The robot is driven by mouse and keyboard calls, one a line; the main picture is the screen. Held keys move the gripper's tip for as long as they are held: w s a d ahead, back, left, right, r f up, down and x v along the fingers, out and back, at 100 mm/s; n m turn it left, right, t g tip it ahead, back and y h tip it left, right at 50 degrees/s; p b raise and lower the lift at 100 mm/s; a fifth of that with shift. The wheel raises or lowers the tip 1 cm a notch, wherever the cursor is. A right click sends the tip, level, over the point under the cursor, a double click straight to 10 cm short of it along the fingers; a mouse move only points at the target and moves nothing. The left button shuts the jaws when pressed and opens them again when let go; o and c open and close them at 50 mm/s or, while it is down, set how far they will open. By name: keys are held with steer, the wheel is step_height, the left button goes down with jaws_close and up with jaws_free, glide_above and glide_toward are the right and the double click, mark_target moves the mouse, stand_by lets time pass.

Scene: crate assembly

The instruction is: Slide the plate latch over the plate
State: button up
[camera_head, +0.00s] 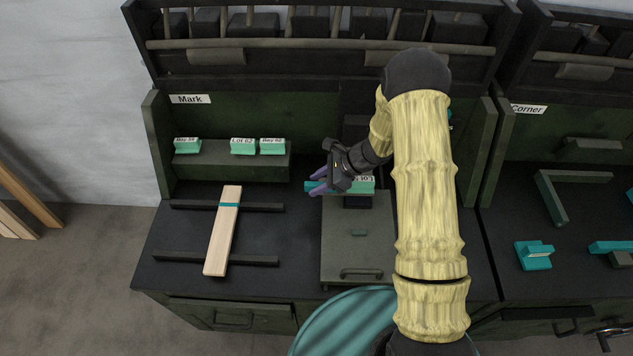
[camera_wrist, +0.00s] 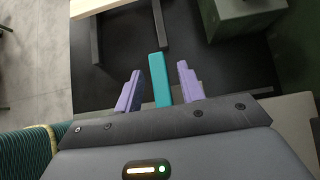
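A teal bar (camera_head: 312,186) sticks out to the left beneath my gripper (camera_head: 325,182), above the far end of the grey-green panel. It also shows in the wrist view (camera_wrist: 159,78). My gripper's two purple fingers (camera_wrist: 159,88) stand open on either side of the bar, with a narrow gap on each side. A teal labelled plate (camera_head: 362,184) sits just right of the gripper, partly hidden by it. I cannot tell whether the bar and the labelled plate are one piece, or which is the plate latch.
A pale wooden board (camera_head: 221,245) lies across two black rails at left. Teal labelled blocks (camera_head: 243,146) stand on the back shelf (camera_head: 230,164).

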steer(key=shift+a+f, duration=0.25)
steer(key=shift+f, duration=0.05)
jaws_close()
